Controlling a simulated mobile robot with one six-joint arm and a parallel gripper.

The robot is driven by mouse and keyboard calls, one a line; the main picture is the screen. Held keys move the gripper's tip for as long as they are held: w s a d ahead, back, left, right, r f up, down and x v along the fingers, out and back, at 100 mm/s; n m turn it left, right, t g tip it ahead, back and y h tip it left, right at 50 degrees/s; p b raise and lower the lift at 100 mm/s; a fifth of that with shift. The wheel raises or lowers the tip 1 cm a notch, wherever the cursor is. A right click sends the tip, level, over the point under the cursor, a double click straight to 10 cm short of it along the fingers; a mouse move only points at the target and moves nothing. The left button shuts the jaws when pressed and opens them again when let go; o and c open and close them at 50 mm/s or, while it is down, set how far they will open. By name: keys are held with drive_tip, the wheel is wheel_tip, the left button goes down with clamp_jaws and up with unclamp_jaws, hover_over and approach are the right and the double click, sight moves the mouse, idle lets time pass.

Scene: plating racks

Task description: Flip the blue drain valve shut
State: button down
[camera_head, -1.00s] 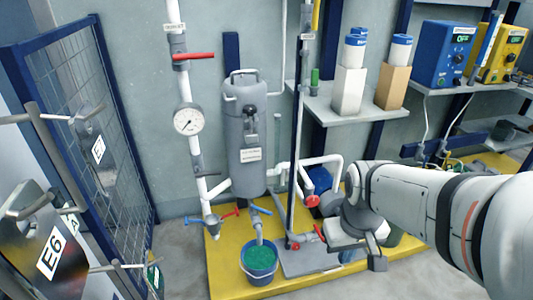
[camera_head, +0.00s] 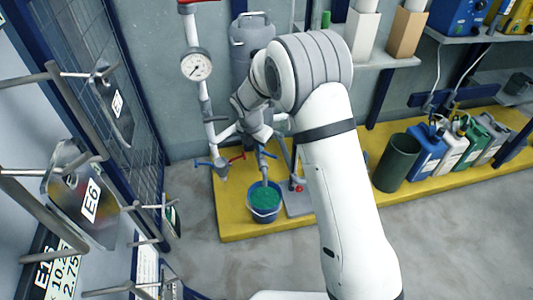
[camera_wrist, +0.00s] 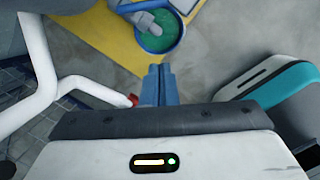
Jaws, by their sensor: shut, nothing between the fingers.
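The drain pipe with a blue lever handle (camera_head: 268,154) stands above the blue bucket of green liquid (camera_head: 265,212). The handle is small and partly covered by my wrist in the head view. In the wrist view the bucket (camera_wrist: 172,47) is at the top, with the grey pipe end (camera_wrist: 145,22) over it; I cannot make out the lever's setting there. My gripper (camera_wrist: 160,68) is shut and empty, its two fingers side by side, pointing toward the bucket. I cannot tell whether it touches the handle.
Another blue handle (camera_head: 203,164) and a red handle (camera_head: 237,158) sit on the gauge pipe to the left. A white pipe (camera_wrist: 35,60) runs close on the left in the wrist view. Jerrycans (camera_head: 427,150) and a dark bin (camera_head: 398,163) stand right. Grey floor in front is clear.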

sight(268, 155)
drive_tip(key=shift+a+f, duration=0.15)
drive_tip(key=shift+f, duration=0.1)
drive_tip(key=shift+w+d+f+b, duration=0.55)
drive_tip(key=shift+w+f+b, duration=0.35)
drive_tip(key=shift+f, duration=0.8)
drive_tip(key=shift+w+d+f+b, duration=0.55)
drive_tip(key=shift+w+f+b, duration=0.3)
drive_tip(key=shift+f, duration=0.9)
drive_tip(key=shift+w+d+f+b, duration=0.55)
drive_tip(key=shift+w+f+b, duration=0.35)
drive_tip(key=shift+f, duration=0.8)
